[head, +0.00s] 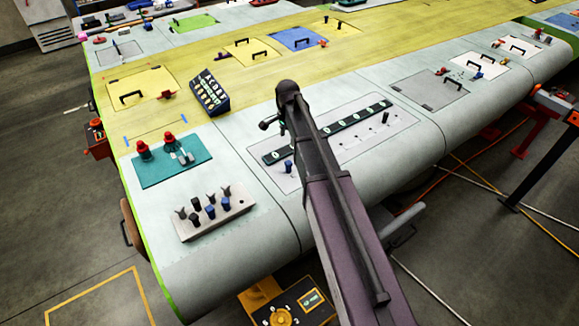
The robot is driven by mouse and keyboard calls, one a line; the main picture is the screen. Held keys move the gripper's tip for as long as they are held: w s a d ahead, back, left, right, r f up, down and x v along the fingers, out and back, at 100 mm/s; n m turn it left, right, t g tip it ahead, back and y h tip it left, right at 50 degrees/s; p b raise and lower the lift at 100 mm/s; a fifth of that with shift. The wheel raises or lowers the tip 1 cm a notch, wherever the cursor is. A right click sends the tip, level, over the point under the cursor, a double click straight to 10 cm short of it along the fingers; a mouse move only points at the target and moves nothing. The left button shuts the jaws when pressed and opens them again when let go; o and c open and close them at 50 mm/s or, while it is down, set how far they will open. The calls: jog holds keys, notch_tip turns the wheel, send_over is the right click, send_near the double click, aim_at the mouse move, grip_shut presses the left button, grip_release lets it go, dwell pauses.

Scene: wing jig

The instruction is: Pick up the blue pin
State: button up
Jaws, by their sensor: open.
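A grey block (238,208) on the wing's near left holds several upright pins. Some are blue, such as one blue pin (210,211) and another blue pin (223,203) beside it; others are grey or dark. One more small dark blue pin (289,167) stands on the pale panel, left of my arm. My gripper (270,123) is small, dark and partly hidden by my own arm. It is over the wing near the panel's left end, above and to the right of the block in the picture, apart from the block's pins. It is open.
A teal mat (150,174) with red-topped items lies behind the block. A black keypad-like box (209,92) stands behind it. The pale panel (340,150) carries a dark strip with round openings. The wing surface (265,235) right of the block is clear.

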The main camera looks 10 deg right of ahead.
aim_at(288, 162)
notch_tip(288, 162, down, 9)
jog(key=b, duration=0.8)
jog(key=shift+d+r, duration=0.1)
jog(key=shift+b, duration=0.35)
jog(key=shift+f+b, duration=2.5)
jog(key=shift+f, duration=0.1)
grip_shut()
